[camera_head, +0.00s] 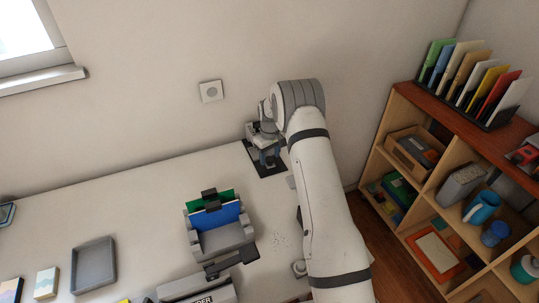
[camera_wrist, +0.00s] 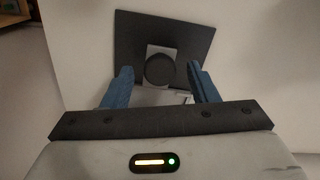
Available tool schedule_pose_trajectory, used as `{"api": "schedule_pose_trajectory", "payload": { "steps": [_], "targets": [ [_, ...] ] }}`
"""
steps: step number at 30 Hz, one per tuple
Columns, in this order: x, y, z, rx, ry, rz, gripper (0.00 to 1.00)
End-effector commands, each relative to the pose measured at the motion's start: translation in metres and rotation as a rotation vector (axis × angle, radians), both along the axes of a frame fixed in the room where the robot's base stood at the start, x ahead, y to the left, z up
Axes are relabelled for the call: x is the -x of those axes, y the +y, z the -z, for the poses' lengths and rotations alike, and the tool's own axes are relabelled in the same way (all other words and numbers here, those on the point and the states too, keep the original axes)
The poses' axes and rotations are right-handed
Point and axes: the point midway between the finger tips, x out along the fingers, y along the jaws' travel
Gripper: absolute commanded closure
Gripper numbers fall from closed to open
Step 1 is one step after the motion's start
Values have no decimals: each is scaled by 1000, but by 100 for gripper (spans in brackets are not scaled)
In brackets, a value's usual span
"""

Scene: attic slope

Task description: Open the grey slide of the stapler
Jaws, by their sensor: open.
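My gripper (camera_head: 264,152) is at the back right of the desk, its blue fingers pointing down over a dark square base (camera_head: 268,170). In the wrist view my gripper (camera_wrist: 160,78) is open, with its fingers apart on either side of a light grey block (camera_wrist: 158,52) topped by a dark round knob (camera_wrist: 159,70). The block stands on the dark base (camera_wrist: 198,30). I see no contact between the fingers and it. I cannot tell for certain that this is the stapler or its slide. My arm and gripper hide much of it in the head view.
A grey holder (camera_head: 224,240) with blue and green sheets stands mid-desk. A grey tray (camera_head: 93,265) lies to the left. A wooden shelf unit (camera_head: 424,178) with files on top stands at right. The wall is close behind my gripper.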

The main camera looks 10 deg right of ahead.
Motion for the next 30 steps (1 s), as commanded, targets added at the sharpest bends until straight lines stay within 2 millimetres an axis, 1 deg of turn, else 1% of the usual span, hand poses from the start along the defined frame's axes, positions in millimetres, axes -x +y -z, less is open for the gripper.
{"api": "schedule_pose_trajectory", "payload": {
  "steps": [8,9,28,30],
  "targets": [
    [0,-1,3,0,0,1,47],
    [0,-1,3,0,0,1,48],
    [0,-1,3,0,0,2,100],
    [0,-1,3,0,0,2,100]
  ]
}}
